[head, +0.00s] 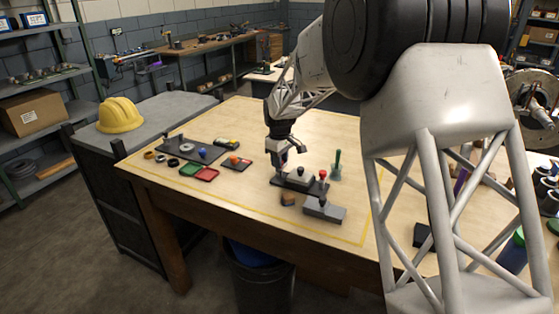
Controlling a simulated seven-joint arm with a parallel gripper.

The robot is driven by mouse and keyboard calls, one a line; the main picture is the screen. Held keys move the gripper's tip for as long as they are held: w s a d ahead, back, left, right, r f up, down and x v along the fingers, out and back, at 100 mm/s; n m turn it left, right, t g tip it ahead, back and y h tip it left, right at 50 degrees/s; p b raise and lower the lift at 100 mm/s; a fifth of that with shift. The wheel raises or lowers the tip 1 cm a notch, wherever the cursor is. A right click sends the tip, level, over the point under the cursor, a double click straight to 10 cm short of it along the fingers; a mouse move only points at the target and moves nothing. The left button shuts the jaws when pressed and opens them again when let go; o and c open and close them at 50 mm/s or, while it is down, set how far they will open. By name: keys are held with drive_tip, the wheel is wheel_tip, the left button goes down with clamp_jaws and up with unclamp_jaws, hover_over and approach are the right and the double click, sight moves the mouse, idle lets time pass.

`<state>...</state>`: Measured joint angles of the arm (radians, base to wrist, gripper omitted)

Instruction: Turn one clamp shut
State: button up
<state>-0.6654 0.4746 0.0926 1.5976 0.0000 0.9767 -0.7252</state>
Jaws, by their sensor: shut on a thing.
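The split casing (299,181), a grey block on a dark base plate, sits on the wooden table right of centre. A clamp with a red knob (323,174) stands upright at its right end. My gripper (283,168) reaches down from above to the casing's left end. It appears shut on the clamp there, which the fingers largely hide. The view is too small to show how far either clamp is turned.
A grey block with a dark knob (325,208) and a small brown piece (288,198) lie in front. A green-handled tool (337,163) stands behind right. A dark tray (187,150), red dish (206,174) and green dish (190,169) are left. The table between is clear.

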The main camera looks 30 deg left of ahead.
drive_tip(key=shift+m, duration=0.4)
drive_tip(key=m, duration=0.3)
drive_tip(key=shift+m, duration=0.3)
drive_tip(key=m, duration=1.3)
drive_tip(key=shift+m, duration=0.3)
drive_tip(key=o, duration=0.9)
